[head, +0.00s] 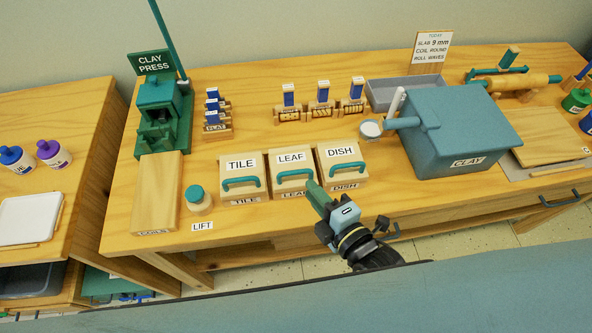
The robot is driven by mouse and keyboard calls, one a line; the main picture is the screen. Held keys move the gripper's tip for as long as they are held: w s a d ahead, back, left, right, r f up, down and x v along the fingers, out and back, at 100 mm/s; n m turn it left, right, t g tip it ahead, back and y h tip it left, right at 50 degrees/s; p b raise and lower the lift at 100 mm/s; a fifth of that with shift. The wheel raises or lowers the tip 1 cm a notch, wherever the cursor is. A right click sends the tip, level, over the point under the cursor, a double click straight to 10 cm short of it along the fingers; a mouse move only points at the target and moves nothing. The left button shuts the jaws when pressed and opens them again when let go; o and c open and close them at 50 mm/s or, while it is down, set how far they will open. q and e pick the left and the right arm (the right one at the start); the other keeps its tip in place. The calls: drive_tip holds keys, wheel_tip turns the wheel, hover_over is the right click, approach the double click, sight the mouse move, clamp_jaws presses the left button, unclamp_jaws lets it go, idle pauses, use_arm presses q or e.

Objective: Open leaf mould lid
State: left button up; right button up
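The leaf mould (291,160) is a wooden box with a white LEAF label on its lid and a teal bar handle (294,174) near the front edge. It stands on the workbench between the tile mould (241,165) and the dish mould (341,154). Its lid looks shut. My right gripper (314,188) reaches in from the lower right, with its green fingertips beside the right end of the leaf handle. I cannot tell whether they touch the handle or how far apart the fingers are. My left gripper is out of view.
A teal-capped jar (198,199) stands left of the moulds by a LIFT label. The green clay press (161,115) is at the left. A large blue-grey clay box (462,133) stands at the right. Small wooden stamps (322,101) stand behind the moulds.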

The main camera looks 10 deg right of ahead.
sight(298, 174)
drive_tip(key=x, duration=0.7)
drive_tip(key=shift+w+a+b, duration=0.15)
drive_tip(key=shift+w+b, duration=0.15)
drive_tip(key=shift+c, duration=0.4)
clamp_jaws()
